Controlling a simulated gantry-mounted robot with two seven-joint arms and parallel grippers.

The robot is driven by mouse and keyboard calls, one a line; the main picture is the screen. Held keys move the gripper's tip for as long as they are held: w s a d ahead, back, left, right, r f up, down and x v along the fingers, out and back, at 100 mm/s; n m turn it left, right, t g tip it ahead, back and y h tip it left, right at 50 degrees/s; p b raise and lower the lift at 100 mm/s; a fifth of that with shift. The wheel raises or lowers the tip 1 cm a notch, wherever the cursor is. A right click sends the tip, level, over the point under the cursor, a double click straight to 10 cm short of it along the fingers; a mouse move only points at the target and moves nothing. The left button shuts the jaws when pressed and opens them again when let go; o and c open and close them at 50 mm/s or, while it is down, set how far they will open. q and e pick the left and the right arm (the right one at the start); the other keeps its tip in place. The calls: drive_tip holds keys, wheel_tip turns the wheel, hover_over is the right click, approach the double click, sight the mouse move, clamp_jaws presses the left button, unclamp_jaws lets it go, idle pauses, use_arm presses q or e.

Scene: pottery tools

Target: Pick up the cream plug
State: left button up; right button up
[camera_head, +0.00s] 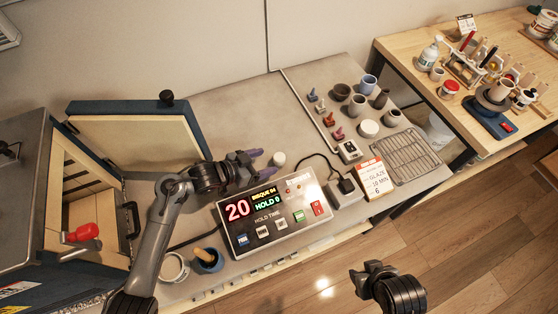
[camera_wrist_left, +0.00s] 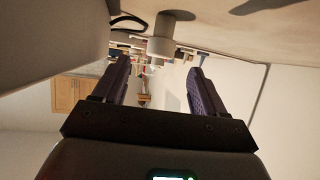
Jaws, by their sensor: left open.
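The cream plug (camera_head: 278,158) is a small pale cylinder standing on the grey bench, just behind the control box. My left gripper (camera_head: 262,163) is just left of it, with its purple fingers pointing at it. In the left wrist view, the plug (camera_wrist_left: 161,42) shows ahead of the open fingers (camera_wrist_left: 157,68), roughly in line with the gap between them. The gap looks empty. My right gripper (camera_head: 372,272) is at the lower right, over the floor. Its finger opening is not clear.
The control box (camera_head: 275,215) stands close in front of the plug. The open kiln (camera_head: 85,210) and its raised door (camera_head: 140,137) are at left. Small pots (camera_head: 358,104), colored stamps (camera_head: 329,119) and a wire rack (camera_head: 408,156) stand at right. Bench behind the plug is clear.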

sight(279, 157)
use_arm(q)
drive_tip(key=shift+b+x, duration=0.65)
drive_tip(key=shift+x, duration=2.8)
drive_tip(key=shift+d+r, duration=0.1)
drive_tip(key=shift+r, duration=0.05)
drive_tip(key=c, duration=1.1)
